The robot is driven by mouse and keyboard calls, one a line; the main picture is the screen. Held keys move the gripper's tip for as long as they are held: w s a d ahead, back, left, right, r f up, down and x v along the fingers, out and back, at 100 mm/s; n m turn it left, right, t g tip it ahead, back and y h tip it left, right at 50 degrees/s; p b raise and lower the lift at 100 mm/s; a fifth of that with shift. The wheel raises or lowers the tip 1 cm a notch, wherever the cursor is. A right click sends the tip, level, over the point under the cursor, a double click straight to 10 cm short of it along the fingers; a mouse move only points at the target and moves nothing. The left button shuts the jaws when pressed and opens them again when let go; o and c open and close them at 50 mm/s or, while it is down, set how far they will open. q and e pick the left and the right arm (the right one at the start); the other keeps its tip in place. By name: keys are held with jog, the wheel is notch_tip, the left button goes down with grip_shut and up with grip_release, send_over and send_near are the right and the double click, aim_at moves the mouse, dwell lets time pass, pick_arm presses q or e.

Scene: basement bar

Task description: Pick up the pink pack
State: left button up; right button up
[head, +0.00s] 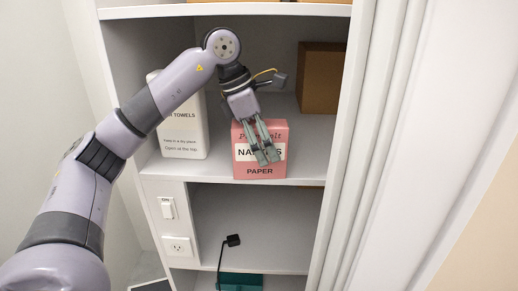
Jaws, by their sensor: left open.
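The pink pack (262,171) stands upright at the front edge of the middle shelf, with "PAPER" printed low on its front. My left gripper (267,158) is in front of the pack, its fingers pointing down and covering part of the printed label. The gripper is open and holds nothing. I cannot tell whether the fingers touch the pack. My right gripper is not in view.
A white towels pack (183,135) stands left of the pink pack, partly behind my arm. A brown box (320,78) sits further back at right. Below are a switch (167,208), an outlet (178,247), a black plug (233,240) and a teal object (240,281). The shelf's right side panel is close.

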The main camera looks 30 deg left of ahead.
pick_arm(q)
jog(key=shift+f, duration=0.25)
jog(key=shift+d, duration=0.1)
dwell(0.3)
jog(key=c, duration=1.3)
